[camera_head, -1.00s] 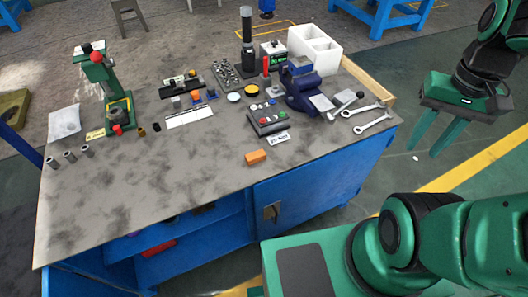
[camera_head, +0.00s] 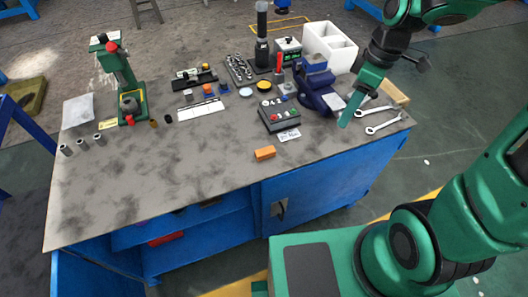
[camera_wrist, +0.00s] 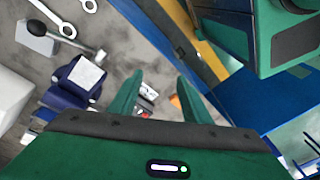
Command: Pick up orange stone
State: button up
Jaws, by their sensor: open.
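The orange stone (camera_head: 265,153) is a small orange block lying on the grey worktop near its front edge, in front of the black button box. In the wrist view a bit of the orange stone (camera_wrist: 175,101) shows beside the right finger, which partly hides it. My gripper (camera_head: 352,108) is above the right part of the worktop by the blue vise, pointing down, to the right of the stone and apart from it.
The blue vise (camera_head: 317,88) stands close to my gripper, with wrenches (camera_head: 380,118) to its right. The black button box (camera_head: 279,115) and a small label card (camera_head: 289,135) lie behind the stone. The worktop (camera_head: 190,165) left of the stone is clear.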

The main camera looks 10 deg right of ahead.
jog(key=w+a+f+n+g+y, duration=0.1)
jog(key=w+a+f+n, duration=0.15)
jog(key=a+n, duration=0.4)
jog(key=w+a+f+n+y, duration=0.1)
jog(key=w+a+f+n, duration=0.2)
jog(key=a, duration=0.6)
send_near(266, 151)
jog(key=shift+w+a+f+n, duration=0.1)
jog(key=shift+w+f+n, duration=0.15)
jog(key=shift+f, duration=0.35)
jog(key=shift+w+a+f+n, duration=0.1)
jog(key=shift+w+f+n, duration=0.1)
jog(key=shift+f, duration=0.45)
jog(key=x, duration=0.2)
jog(key=s+x, duration=0.1)
jog(key=x, duration=0.1)
jog(key=shift+a+f, duration=0.25)
jog(key=shift+a, duration=0.1)
jog(key=shift+a+f, duration=0.2)
jog(key=shift+f, duration=0.4)
jog(key=shift+c, duration=0.6)
grip_shut()
